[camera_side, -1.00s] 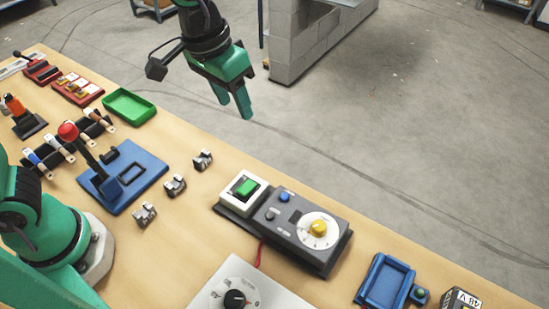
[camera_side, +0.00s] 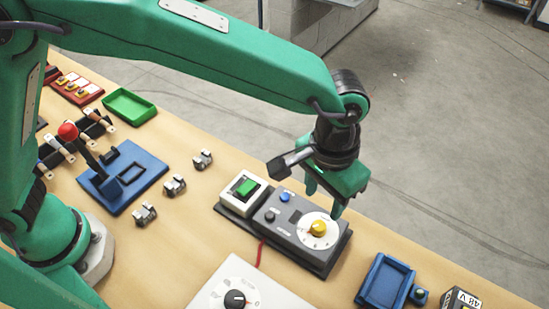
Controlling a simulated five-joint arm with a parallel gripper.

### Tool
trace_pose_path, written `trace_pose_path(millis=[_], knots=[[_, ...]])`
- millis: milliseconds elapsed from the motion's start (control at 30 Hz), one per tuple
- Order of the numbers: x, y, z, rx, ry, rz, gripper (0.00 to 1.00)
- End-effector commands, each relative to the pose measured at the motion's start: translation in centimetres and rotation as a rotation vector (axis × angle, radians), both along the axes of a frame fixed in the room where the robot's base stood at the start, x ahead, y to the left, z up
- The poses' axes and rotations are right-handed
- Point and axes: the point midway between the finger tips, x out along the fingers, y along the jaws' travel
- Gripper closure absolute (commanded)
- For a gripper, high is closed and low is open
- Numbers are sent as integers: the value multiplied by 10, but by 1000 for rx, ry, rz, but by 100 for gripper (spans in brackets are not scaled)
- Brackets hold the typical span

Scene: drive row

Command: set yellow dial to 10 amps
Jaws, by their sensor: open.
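The yellow dial (camera_side: 319,228) sits at the middle of a round white scale (camera_side: 330,239) on the right part of a dark grey control box (camera_side: 282,225). The marks on the scale are too small to read, so I cannot tell the dial's setting. My gripper (camera_side: 325,201) is open and empty, pointing down. It is above the box, just behind the dial in the picture. One fingertip shows near the scale's upper right edge, the other over the box's back edge. I cannot tell whether either touches.
A white panel with a black knob (camera_side: 235,299) lies in front. A green button unit (camera_side: 245,188) adjoins the box on the left. A blue tray (camera_side: 387,282) and a block marked 48 V (camera_side: 459,300) are at right. Metal clips, a blue lever base (camera_side: 150,183) and a green tray (camera_side: 129,106) are left.

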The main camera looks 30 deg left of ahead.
Motion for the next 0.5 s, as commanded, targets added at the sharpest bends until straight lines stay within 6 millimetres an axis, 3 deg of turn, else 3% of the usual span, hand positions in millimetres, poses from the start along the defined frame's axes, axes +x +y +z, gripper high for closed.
trace_pose_path(millis=[267, 500], knots=[[0, 0, -7, 1, 1, 0, 53], [-1, 0, -31, 2, 2, 0, 53]])
